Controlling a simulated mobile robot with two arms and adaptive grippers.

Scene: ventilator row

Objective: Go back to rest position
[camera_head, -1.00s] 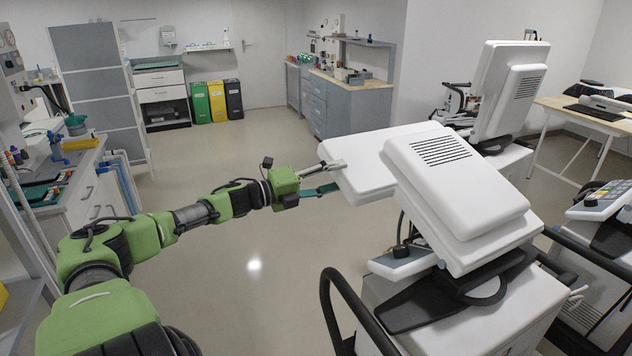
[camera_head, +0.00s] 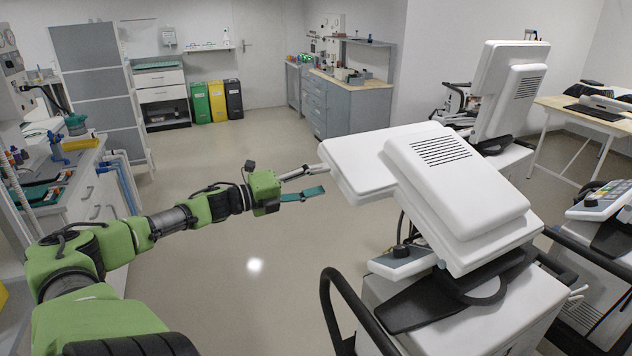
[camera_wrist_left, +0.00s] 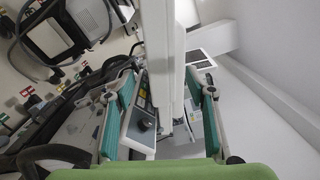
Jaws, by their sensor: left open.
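My left gripper (camera_head: 308,182) is at the end of my green arm, to the left of the nearest ventilator's white screen panel (camera_head: 358,160). My right gripper is not in view.
The ventilator's base (camera_head: 450,310) has a black handrail (camera_head: 345,300) at the front. A worktop (camera_head: 60,165) with tools runs along the left. Yellow, green and black bins (camera_head: 216,101) stand at the back wall. The floor (camera_head: 240,290) between is clear.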

